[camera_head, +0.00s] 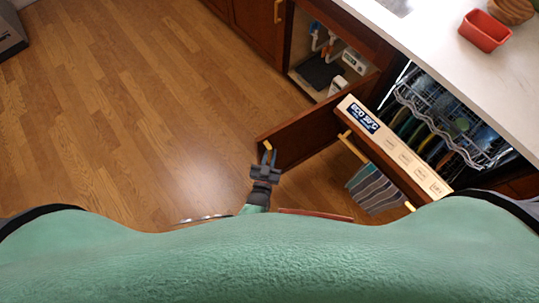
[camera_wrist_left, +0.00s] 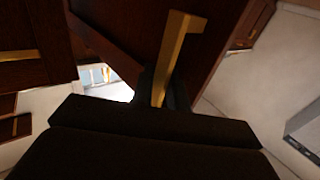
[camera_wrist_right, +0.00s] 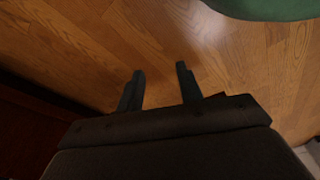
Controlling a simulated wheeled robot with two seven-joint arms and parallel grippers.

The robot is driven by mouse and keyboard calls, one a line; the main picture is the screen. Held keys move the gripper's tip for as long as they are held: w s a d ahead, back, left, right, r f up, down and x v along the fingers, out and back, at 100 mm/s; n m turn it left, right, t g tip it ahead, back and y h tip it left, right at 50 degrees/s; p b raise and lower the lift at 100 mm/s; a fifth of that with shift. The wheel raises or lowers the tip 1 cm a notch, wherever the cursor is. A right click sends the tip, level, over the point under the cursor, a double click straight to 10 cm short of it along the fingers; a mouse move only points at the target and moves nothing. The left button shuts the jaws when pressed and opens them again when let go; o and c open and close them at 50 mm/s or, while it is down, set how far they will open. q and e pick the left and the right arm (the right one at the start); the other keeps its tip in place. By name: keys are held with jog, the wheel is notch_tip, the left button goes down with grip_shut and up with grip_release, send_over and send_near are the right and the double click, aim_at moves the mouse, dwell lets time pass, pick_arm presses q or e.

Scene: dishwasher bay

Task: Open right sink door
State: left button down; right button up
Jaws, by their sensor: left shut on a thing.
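The right sink door (camera_head: 310,131) is a dark brown wooden panel standing swung out from the cabinet under the counter. Its gold handle (camera_head: 267,146) is near the free edge. My left gripper (camera_head: 268,158) is at that handle. In the left wrist view the gold handle (camera_wrist_left: 178,50) runs down between the fingers of my left gripper (camera_wrist_left: 163,90), which are shut on it. My right gripper (camera_wrist_right: 158,85) is open and empty above the wood floor in the right wrist view; it does not show in the head view.
The open cabinet (camera_head: 325,65) shows pipes and a dark item inside. The dishwasher's door (camera_head: 395,150) is partly open right of the sink door, with a striped towel (camera_head: 375,188) hanging there and a loaded rack (camera_head: 450,115). The wood floor (camera_head: 130,110) at left is clear.

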pick_arm(q)
jog(key=shift+d+r, duration=0.1)
pick_arm(e)
jog(key=shift+s+a+f, duration=0.1)
jog(key=shift+s+a, duration=0.05)
jog(key=shift+a, duration=0.05)
